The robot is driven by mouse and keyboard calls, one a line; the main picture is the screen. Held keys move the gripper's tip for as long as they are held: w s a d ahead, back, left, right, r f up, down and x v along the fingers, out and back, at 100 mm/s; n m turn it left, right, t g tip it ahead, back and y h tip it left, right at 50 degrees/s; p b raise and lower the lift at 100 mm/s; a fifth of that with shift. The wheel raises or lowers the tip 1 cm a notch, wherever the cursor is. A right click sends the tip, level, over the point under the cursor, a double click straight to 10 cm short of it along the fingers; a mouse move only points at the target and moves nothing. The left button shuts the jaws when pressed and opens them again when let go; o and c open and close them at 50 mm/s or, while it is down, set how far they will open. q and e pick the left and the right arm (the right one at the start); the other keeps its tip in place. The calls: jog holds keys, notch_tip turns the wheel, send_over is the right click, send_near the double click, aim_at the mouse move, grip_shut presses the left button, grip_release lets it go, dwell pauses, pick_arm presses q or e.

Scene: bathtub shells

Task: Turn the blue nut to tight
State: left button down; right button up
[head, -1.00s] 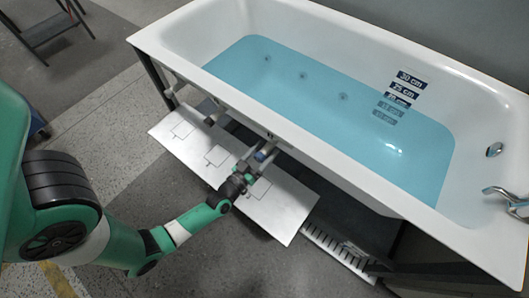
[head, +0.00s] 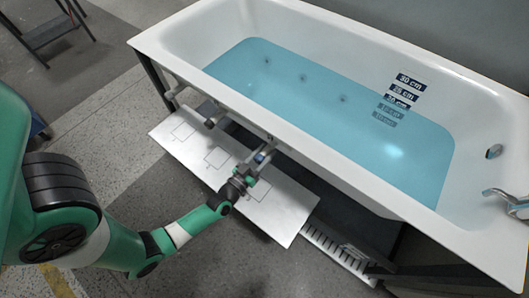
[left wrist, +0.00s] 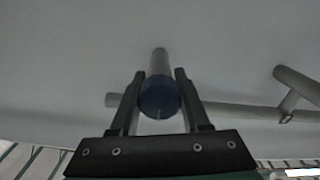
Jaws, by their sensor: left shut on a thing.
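The blue nut (left wrist: 160,97) sits on the end of a grey pipe (left wrist: 160,60) under the bathtub's front side. In the left wrist view it lies between the two dark fingers of my left gripper (left wrist: 160,96), which is shut on it. In the head view the blue nut (head: 262,157) shows as a small blue spot just beyond my left gripper (head: 256,166). A thin pale mark shows on the nut's lower face. My right gripper is not in view.
The white bathtub (head: 300,128) holds blue water and fills the upper right. A pale panel (head: 285,208) with square outlines lies below its front side. Another grey pipe (left wrist: 245,110) runs across behind the nut. A slotted grate (head: 340,252) lies right of the panel.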

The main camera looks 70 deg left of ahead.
pick_arm(q)
jog(key=shift+r+m+p, duration=0.15)
jog(key=shift+m+p, duration=0.85)
jog(key=shift+m, duration=0.4)
jog(key=m+p, duration=0.2)
jog(key=m, duration=0.2)
jog(key=shift+m, duration=0.3)
jog(key=m+p, duration=0.1)
jog(key=m, duration=0.4)
jog(key=shift+d, duration=0.1)
jog(key=m+p, duration=0.1)
jog(key=m, duration=0.4)
jog(key=shift+f, duration=0.2)
jog(key=shift+m, duration=0.3)
jog(key=shift+c, duration=1.9)
grip_release()
